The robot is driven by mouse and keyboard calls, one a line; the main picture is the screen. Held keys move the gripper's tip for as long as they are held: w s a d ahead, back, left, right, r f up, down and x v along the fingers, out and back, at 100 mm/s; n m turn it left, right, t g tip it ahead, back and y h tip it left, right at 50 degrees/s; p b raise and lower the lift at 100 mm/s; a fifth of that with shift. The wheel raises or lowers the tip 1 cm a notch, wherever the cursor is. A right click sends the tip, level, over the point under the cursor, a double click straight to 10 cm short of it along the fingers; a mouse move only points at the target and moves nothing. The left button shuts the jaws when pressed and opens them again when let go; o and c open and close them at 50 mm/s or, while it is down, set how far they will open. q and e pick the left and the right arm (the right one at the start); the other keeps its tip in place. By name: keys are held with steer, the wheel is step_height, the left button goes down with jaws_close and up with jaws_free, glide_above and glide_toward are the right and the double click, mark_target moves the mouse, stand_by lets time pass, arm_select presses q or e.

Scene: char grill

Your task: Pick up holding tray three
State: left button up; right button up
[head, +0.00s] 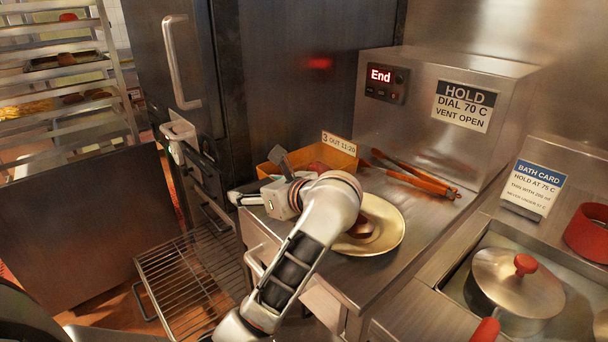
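Holding tray three is an orange tray (346,159) on the steel counter, with a tag reading "3 OUT 11:20" (339,143) standing at its back rim. Dark red pieces show inside it. My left gripper (256,177) is at the tray's front left corner, with its fingers spread apart and nothing visible between them. The gripper and forearm hide the tray's front part. I cannot tell whether a finger touches the rim. My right gripper is not in view.
A brass plate (391,237) with a dark red piece lies right of my arm. Orange-handled tongs (416,179) lie behind it, before a steel box (448,120) showing "End". A lidded pot (514,282) is at lower right. A wire rack (190,278) juts out below the counter's left.

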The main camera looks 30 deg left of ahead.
arm_select(q)
steer(key=c, duration=0.4)
